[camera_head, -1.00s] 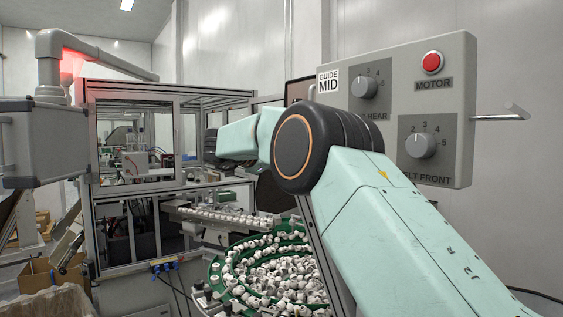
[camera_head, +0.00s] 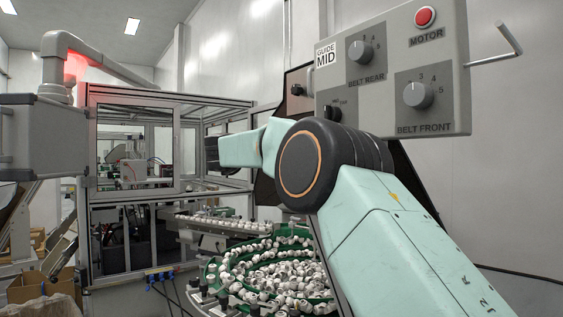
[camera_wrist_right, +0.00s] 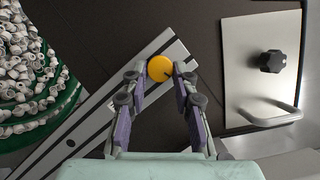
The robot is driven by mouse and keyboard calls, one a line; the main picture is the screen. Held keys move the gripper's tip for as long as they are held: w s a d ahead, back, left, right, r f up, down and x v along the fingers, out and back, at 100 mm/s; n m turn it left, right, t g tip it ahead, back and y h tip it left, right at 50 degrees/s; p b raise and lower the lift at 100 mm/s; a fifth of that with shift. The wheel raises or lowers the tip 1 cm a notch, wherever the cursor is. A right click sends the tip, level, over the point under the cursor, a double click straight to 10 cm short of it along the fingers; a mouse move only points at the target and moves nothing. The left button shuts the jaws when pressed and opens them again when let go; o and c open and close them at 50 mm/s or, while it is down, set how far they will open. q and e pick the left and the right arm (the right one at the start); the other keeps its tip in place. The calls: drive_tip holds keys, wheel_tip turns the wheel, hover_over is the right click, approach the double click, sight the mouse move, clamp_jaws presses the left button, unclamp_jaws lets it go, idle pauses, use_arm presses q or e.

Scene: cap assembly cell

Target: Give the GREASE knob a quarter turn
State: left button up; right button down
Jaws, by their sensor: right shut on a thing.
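A round yellow knob (camera_wrist_right: 159,67) with a dark mark on its right side sits by a pale slotted strip in the right wrist view. No GREASE label is readable in either view. My right gripper (camera_wrist_right: 160,76) has its two fingers on either side of the yellow knob and is shut on it. In the head view my right arm (camera_head: 395,235) comes in from the right, and its fingers are hidden. My left gripper is not in view.
A grey control box (camera_head: 440,75) with a red MOTOR button (camera_head: 425,17) and dials hangs close above my right arm. A green bowl feeder (camera_head: 212,272) full of white caps stands below. A black knob (camera_wrist_right: 272,61) and bar handle (camera_wrist_right: 270,120) lie right of my fingers.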

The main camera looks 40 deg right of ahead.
drive_tip(key=shift+w+m+g+h+b, duration=0.1)
drive_tip(key=shift+m+g+h+b, duration=0.4)
drive_tip(key=shift+m, duration=1.2)
drive_tip(key=shift+w+m+g+h+b, duration=0.1)
drive_tip(key=shift+m+g+h+b, duration=0.4)
drive_tip(key=shift+m, duration=1.2)
drive_tip(key=shift+w+m+g+h+b, duration=0.15)
drive_tip(key=shift+m+h, duration=0.65)
drive_tip(key=shift+m, duration=1.2)
drive_tip(key=shift+s, duration=0.1)
drive_tip(key=c, duration=1.5)
unclamp_jaws()
drive_tip(key=o, duration=0.4)
drive_tip(key=shift+f, duration=0.15)
drive_tip(key=shift+o, duration=0.2)
